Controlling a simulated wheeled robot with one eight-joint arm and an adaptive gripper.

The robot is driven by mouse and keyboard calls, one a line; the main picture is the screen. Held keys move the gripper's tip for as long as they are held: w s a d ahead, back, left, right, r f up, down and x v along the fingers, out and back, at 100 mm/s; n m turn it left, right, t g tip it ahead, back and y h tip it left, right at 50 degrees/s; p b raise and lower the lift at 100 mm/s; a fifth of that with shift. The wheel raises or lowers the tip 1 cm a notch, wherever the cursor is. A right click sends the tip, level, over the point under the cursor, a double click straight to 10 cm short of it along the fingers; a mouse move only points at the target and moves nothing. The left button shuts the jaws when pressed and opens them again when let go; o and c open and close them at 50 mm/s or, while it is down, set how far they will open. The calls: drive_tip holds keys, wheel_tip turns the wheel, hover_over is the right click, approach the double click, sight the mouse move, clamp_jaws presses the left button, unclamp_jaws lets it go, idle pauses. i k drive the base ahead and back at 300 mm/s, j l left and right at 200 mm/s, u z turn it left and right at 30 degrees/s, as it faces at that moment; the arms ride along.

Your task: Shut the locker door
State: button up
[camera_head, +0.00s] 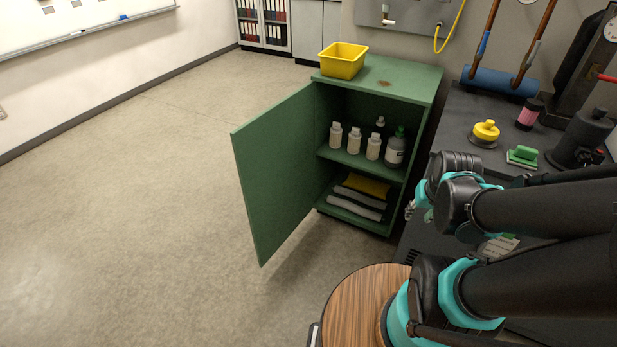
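A green locker (408,82) stands on the floor right of centre. Its green door (275,172) is hinged on the left side and stands wide open toward the front left. Inside, the upper shelf holds several white bottles (354,141) and a grey bottle with a green cap (395,150). The lower level holds folded cloths (358,194). My gripper (413,205) is to the right of the locker opening, well apart from the door. It is small and partly hidden behind my arm's wrist, so its fingers cannot be made out clearly.
A yellow bin (343,60) sits on the locker top. A dark bench (456,119) with a yellow-topped container (485,132) and a green brush (522,157) stands to the right. A round wooden top (352,312) is at the bottom. The floor (130,200) left of the door is clear.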

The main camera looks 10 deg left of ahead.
sight(273, 149)
drive_tip(key=j+z, duration=0.35)
drive_tip(key=j, duration=0.35)
drive_tip(key=j+z, duration=0.3)
drive_tip(key=j, duration=0.45)
drive_tip(key=k+j+z, duration=0.1)
drive_tip(key=j+z, duration=0.25)
drive_tip(key=j, duration=0.35)
drive_tip(key=k+j, duration=0.1)
drive_tip(key=j, duration=0.35)
drive_tip(key=k+j, duration=0.1)
drive_tip(key=j, duration=0.35)
drive_tip(key=k+j, duration=0.1)
drive_tip(key=j, duration=0.35)
drive_tip(key=k+j+z, duration=0.1)
drive_tip(key=j, duration=0.4)
drive_tip(key=k+j, duration=0.1)
drive_tip(key=j, duration=0.35)
drive_tip(key=k+j+z, duration=0.1)
drive_tip(key=k, duration=0.3)
drive_tip(key=j, duration=0.1)
